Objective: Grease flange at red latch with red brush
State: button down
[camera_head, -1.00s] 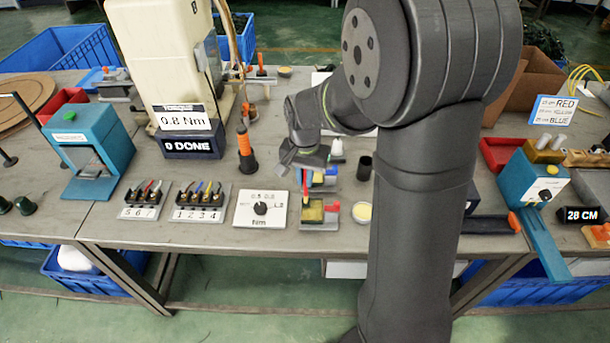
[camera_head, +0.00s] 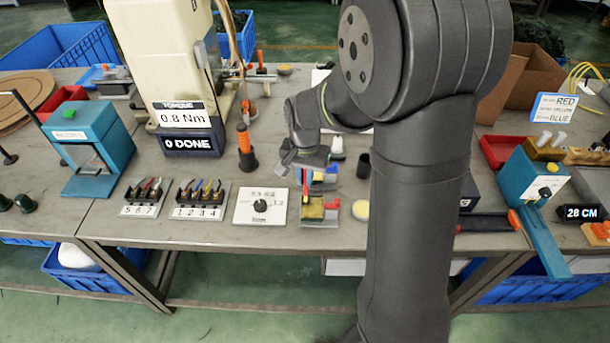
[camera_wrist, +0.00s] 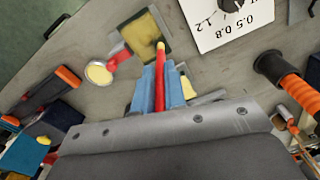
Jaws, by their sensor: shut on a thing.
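My gripper (camera_wrist: 160,88) is shut on the red brush (camera_wrist: 159,80), which shows between its blue fingers in the wrist view. The brush points away from the jaws and ends in a yellow tip. The tip overlaps the edge of an olive-yellow block (camera_wrist: 150,32) in the wrist view; I cannot tell whether they touch. This block (camera_head: 313,208) sits on a grey plate in the head view, with the red latch (camera_head: 332,204) at its right side. The latch also shows in the wrist view (camera_wrist: 119,58). My gripper (camera_head: 304,166) is above and behind the block. The flange itself is too small to make out.
A round pot with pale yellow content (camera_head: 361,210) stands right of the red latch. A dial plate (camera_head: 260,207) lies to the left. A second fixture with blue and yellow parts (camera_head: 326,178) is behind, and a dark cup (camera_head: 364,166) stands near it.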

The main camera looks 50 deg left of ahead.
jog(key=shift+w+a, duration=0.3)
jog(key=shift+s+d, duration=0.1)
dwell(1.0)
dwell(1.1)
jog(key=shift+s+d, duration=0.55)
